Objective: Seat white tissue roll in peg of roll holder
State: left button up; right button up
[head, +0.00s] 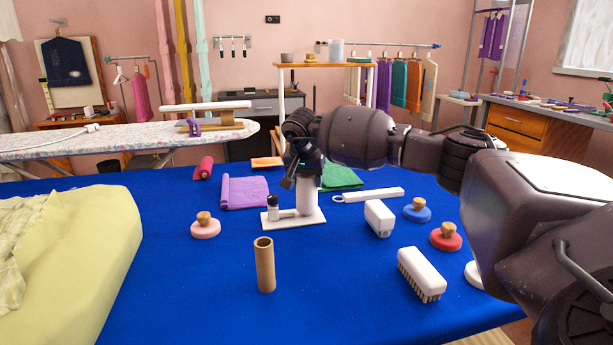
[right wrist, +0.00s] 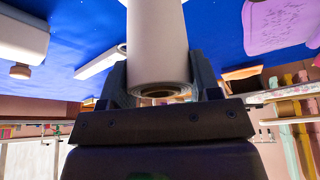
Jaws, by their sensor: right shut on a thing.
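My right gripper (head: 306,178) is shut on the white tissue roll (head: 306,200), gripping it near its upper end. In the right wrist view the roll (right wrist: 157,40) lies between the two fingers (right wrist: 158,85), and its hollow end shows. The roll stands upright over the white base of the roll holder (head: 285,222). The peg is not visible; I cannot tell whether the roll rests on the base or hovers just above it. My left gripper is out of view.
A brown cardboard tube (head: 264,266) stands in front of the holder. A purple cloth (head: 245,193) lies to its left. To the right are a white block (head: 378,218), a brush (head: 421,272) and knobbed discs (head: 445,237). A yellow padded form (head: 85,260) fills the left.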

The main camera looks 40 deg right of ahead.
jog(key=shift+f, duration=0.3)
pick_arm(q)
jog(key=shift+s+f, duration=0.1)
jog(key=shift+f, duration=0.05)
pick_arm(e)
jog(key=shift+f, duration=0.35)
jog(key=shift+f, duration=0.15)
jog(key=o, duration=1.1)
jog(key=shift+c, duration=0.2)
pick_arm(q)
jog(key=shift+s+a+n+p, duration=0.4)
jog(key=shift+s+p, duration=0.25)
jog(key=shift+p, duration=0.6)
pick_arm(e)
jog(key=v, duration=1.1)
